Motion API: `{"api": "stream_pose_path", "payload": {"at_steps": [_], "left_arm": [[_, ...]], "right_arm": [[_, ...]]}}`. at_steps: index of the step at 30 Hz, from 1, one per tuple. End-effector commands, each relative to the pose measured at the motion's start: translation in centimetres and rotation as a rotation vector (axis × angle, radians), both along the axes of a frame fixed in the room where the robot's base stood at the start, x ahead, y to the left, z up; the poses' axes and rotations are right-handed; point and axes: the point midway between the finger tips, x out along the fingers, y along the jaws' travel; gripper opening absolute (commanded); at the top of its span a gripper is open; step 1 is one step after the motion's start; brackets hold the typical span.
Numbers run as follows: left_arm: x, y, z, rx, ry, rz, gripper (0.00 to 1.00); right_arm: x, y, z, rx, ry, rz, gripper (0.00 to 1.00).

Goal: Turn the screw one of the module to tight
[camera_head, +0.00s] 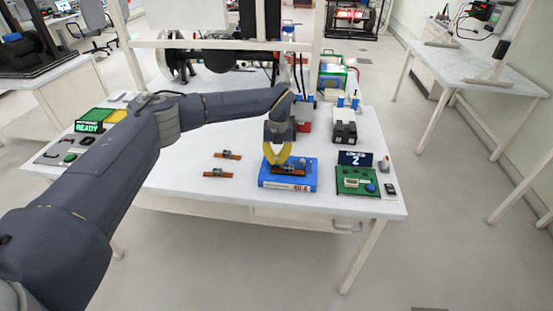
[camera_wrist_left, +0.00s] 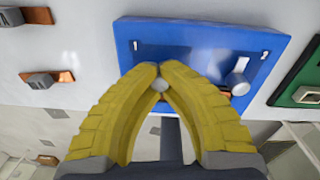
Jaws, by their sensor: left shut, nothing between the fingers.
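The blue module (camera_head: 270,184) lies on the white table, with an orange strip and dark part (camera_head: 292,170) on it. In the left wrist view the blue module (camera_wrist_left: 200,40) shows the marks 1 and 2. My left gripper (camera_head: 276,164) has yellow fingers and points down over the module's left part. In the left wrist view its fingertips (camera_wrist_left: 160,70) meet, shut and empty. A small round grey screw head (camera_wrist_left: 160,86) shows just below the tips; contact cannot be told. Another silver screw (camera_wrist_left: 237,82) stands near mark 2. My right gripper is out of view.
Two orange strips with dark parts (camera_head: 228,155) (camera_head: 218,173) lie left of the module. A green board (camera_head: 350,182) with a display reading 2 (camera_head: 355,158) stands to the right. A black block (camera_head: 344,133) and a red box (camera_head: 304,118) are behind. The front-left tabletop is clear.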

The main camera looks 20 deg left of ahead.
Motion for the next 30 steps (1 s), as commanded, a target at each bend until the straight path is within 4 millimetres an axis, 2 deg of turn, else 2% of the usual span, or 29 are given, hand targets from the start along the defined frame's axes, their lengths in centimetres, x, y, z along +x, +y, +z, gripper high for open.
{"api": "stream_pose_path", "payload": {"at_steps": [11, 21, 30], "left_arm": [[-0.03, -0.19, 0.09, -0.003, 0.000, -0.004, 0.00], [-0.02, -0.08, 0.03, -0.001, 0.001, -0.003, 0.40], [0.01, -0.03, 0.19, -0.001, 0.000, -0.002, 0.41]], "right_arm": [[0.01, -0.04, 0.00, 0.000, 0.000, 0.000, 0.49], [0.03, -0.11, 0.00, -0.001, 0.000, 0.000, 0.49], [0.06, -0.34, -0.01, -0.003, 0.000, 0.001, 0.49]]}}
